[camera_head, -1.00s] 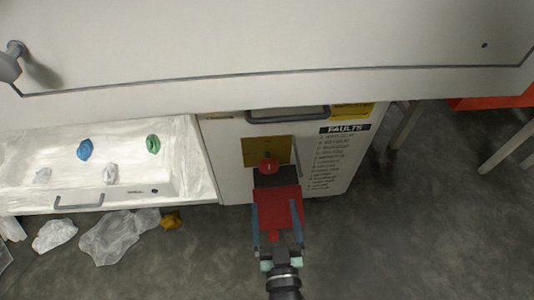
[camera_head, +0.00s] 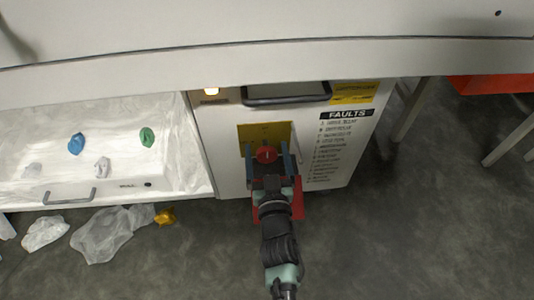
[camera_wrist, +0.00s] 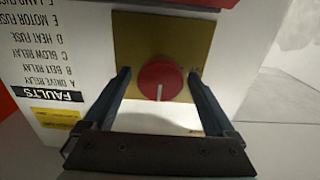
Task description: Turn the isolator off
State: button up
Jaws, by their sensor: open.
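The isolator is a round red knob (camera_head: 266,154) on a yellow plate (camera_head: 264,131) on the front of a white cabinet. In the wrist view the red knob (camera_wrist: 160,80) has a pale pointer line running up and down the picture, and the yellow plate (camera_wrist: 185,38) lies behind it. My gripper (camera_head: 267,150) is open, one blue finger on each side of the knob. The wrist view shows my gripper (camera_wrist: 160,75) with a visible gap on both sides of the knob. Whether the fingertips touch the plate cannot be told.
A dark handle (camera_head: 286,94) and a lit amber lamp (camera_head: 211,91) are above the plate. A FAULTS list (camera_head: 345,115) is to the right. A plastic-lined tray (camera_head: 120,165) holds several crumpled gloves at left. Clear plastic film (camera_head: 108,232) lies on the floor.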

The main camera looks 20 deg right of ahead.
jog(key=c, duration=1.3)
jog(key=shift+n, duration=0.4)
jog(key=shift+c, duration=0.2)
jog(key=n, duration=0.3)
jog(key=shift+a+n+b, duration=0.15)
jog(key=shift+n+b, duration=0.15)
jog(key=shift+b, duration=0.05)
jog(key=n, duration=0.4)
jog(key=shift+f+n+b, duration=0.15)
jog(key=shift+n+b, duration=0.15)
jog(key=shift+b, duration=0.05)
jog(key=n, duration=0.4)
jog(key=shift+a+n+b, duration=0.1)
jog(key=shift+n+b, duration=0.2)
jog(key=shift+f+n, duration=0.1)
jog(key=shift+n, duration=2.1)
